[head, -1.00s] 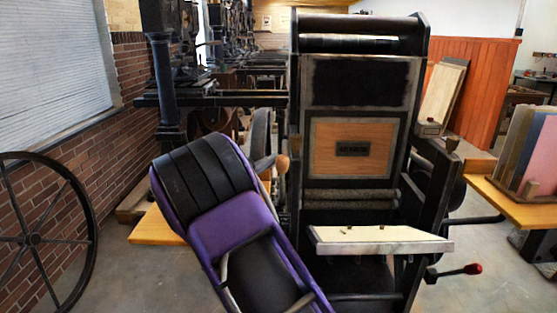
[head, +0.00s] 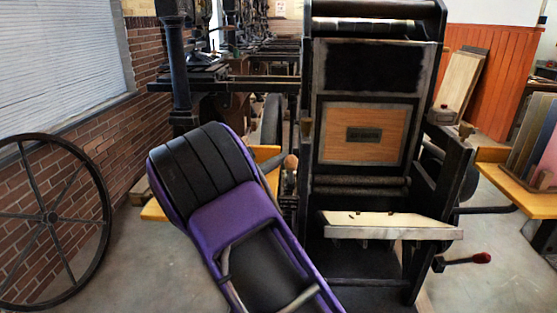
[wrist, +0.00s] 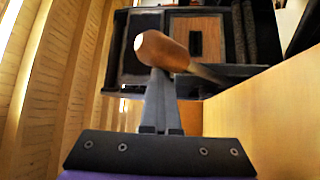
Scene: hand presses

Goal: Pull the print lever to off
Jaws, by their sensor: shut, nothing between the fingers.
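A lever with a rounded wooden knob (head: 290,162) stands at the left side of the black press (head: 425,75), and I take it for the print lever. In the wrist view the knob (wrist: 165,52) is large, with a pale tip, and its metal rod (wrist: 208,73) runs off to the right. My gripper (wrist: 158,82) is shut with its fingers together. The knob covers the fingertips in that view, and I cannot tell whether they touch it. In the head view my purple and black arm hides the gripper.
A red-handled lever (head: 480,258) sticks out at the press's lower right. A pale feed board (head: 390,231) juts from its front. A large spoked wheel (head: 50,217) stands at left by the brick wall. A wooden table (head: 530,203) is at right. Floor shows between wheel and arm.

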